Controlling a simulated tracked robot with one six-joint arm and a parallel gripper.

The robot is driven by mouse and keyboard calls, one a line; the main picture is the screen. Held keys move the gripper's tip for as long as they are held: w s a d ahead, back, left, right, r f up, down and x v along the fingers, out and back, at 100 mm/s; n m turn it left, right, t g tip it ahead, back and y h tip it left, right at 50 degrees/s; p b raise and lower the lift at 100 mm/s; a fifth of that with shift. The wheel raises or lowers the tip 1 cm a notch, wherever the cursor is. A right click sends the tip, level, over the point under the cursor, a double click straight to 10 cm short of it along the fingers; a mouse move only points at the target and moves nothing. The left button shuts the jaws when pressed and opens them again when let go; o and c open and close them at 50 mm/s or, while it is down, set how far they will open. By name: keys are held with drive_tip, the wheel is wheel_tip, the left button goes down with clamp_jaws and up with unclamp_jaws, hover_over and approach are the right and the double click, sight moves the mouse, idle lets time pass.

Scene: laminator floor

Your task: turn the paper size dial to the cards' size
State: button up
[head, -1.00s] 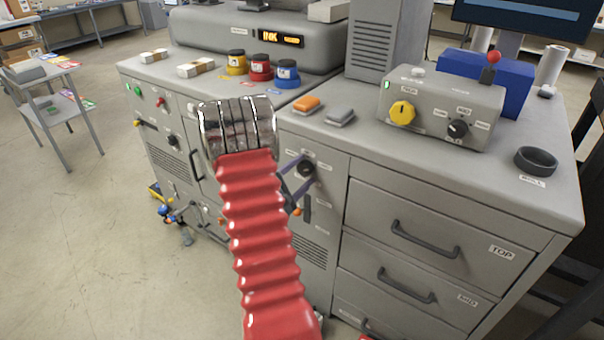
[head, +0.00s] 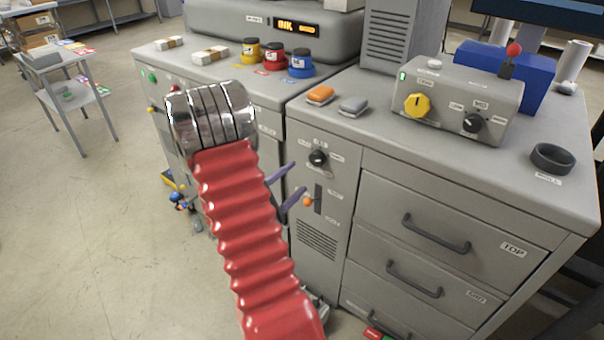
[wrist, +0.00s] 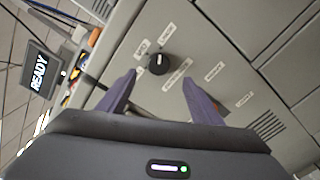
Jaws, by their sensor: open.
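A black round dial (head: 318,158) sits on the grey cabinet's front panel, left of the drawers, with small white labels around it. It also shows in the wrist view (wrist: 158,64), with a pale mark on its face. The labels are too blurred to read surely, so I cannot tell which size it points to. My gripper (head: 288,183) is open, with two purple fingers. In the wrist view the fingers (wrist: 160,80) stand apart to either side of and below the dial, with nothing between them. In the head view the fingertips are left of and below the dial, apart from it.
A slot with an orange-tipped lever (head: 308,202) lies just under the dial. Drawers (head: 437,235) with protruding handles are to the right.

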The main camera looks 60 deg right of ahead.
drive_tip(key=shift+w+a, duration=0.15)
drive_tip(key=shift+a, duration=0.65)
drive_tip(key=shift+w+a, duration=0.1)
drive_tip(key=shift+a, duration=0.65)
